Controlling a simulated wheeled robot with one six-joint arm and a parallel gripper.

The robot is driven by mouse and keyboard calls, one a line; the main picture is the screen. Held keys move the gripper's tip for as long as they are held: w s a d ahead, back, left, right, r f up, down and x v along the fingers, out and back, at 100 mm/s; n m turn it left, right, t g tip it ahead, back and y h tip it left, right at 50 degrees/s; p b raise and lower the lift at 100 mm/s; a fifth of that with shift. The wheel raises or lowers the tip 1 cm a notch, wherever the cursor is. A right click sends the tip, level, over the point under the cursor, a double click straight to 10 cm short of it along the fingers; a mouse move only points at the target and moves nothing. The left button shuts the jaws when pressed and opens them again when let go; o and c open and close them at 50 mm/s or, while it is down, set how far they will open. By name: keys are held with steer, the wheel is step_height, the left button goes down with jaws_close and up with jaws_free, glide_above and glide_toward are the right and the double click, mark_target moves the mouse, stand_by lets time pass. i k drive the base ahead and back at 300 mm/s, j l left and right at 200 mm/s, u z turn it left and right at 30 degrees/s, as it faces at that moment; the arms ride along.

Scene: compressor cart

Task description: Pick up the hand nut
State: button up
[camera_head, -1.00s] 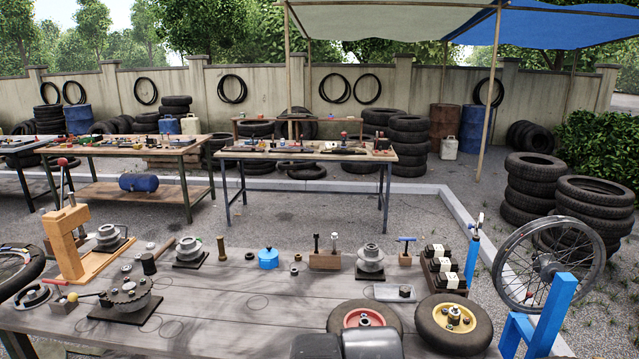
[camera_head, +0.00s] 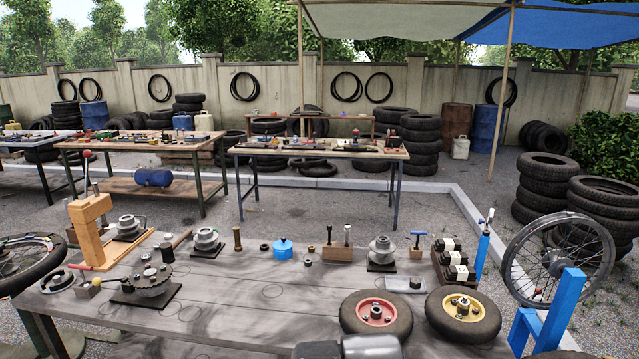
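No part is plainly recognisable as the hand nut. Small dark nut-like pieces lie on the near workbench (camera_head: 250,300): one left of the blue pot (camera_head: 283,249), and a small round piece (camera_head: 308,262) right of it. Two small wheels lie flat at the front right. The red-hubbed wheel (camera_head: 376,311) has a small metal piece at its centre. The yellow-hubbed wheel (camera_head: 463,307) has brass-coloured pieces at its hub. They are too small to identify. A dark part of my own body shows at the bottom edge. My gripper's fingers are not in view.
A wooden post stand (camera_head: 92,225), a geared disc (camera_head: 149,287) and flanged metal hubs (camera_head: 206,241) stand on the bench. A blue stand (camera_head: 548,310) and a spoked wheel (camera_head: 560,262) are at its right. The bench's front middle is fairly clear.

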mark_target(414, 282)
steer(key=i+l+u, duration=0.25)
steer(key=i+l, duration=0.85)
